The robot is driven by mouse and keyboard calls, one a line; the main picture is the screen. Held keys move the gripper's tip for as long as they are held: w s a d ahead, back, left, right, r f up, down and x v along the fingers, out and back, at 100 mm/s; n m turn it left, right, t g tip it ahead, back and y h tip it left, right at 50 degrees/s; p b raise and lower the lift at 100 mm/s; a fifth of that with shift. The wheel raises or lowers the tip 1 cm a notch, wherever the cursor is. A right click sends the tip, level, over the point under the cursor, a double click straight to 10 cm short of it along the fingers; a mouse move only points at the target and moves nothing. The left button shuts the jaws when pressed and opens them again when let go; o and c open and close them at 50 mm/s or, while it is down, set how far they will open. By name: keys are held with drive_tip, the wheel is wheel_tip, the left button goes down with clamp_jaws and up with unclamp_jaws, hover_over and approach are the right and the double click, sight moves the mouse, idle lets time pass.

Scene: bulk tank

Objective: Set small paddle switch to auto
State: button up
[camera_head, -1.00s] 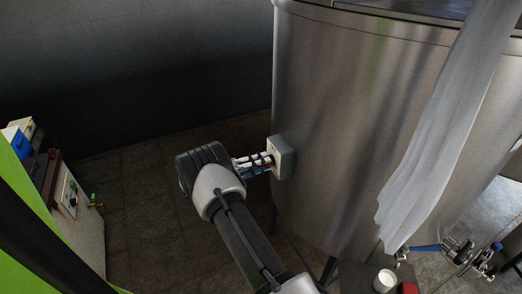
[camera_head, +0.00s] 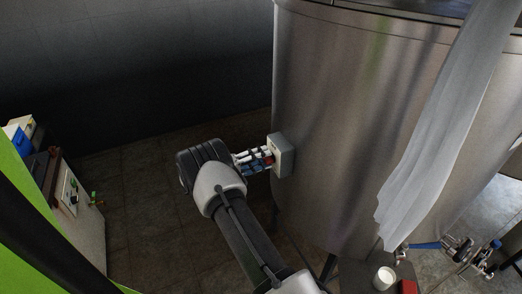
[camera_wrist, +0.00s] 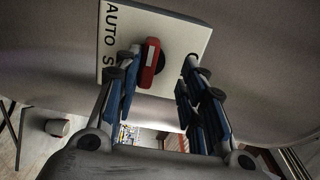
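The small paddle switch is a red paddle (camera_wrist: 150,62) with a pale stripe on a round black base, in the wrist view. It sits on a light plate (camera_wrist: 175,28) lettered "AUTO" at the left, with more lettering partly hidden. The plate fronts a small grey box (camera_head: 284,156) on the tank's side in the head view. My gripper (camera_wrist: 158,76) is open, its blue-sided fingers on either side of the paddle. The paddle lies closer to the left finger; I cannot tell whether they touch. In the head view my gripper (camera_head: 270,158) is right at the box.
The large steel tank (camera_head: 340,110) fills the right. A grey hanging sheet (camera_head: 430,140) drapes in front of it. A white cup (camera_head: 384,277) and a red item (camera_head: 408,287) stand at the lower right. A cabinet (camera_head: 80,205) is at the left, with open floor between.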

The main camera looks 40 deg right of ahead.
idle(0.6)
drive_tip(key=shift+a, duration=0.3)
drive_tip(key=s+r+v, duration=0.1)
drive_tip(key=v, duration=1)
drive_tip(key=shift+s+a, duration=0.35)
drive_tip(key=shift+a, duration=0.05)
drive_tip(key=shift+d, duration=0.15)
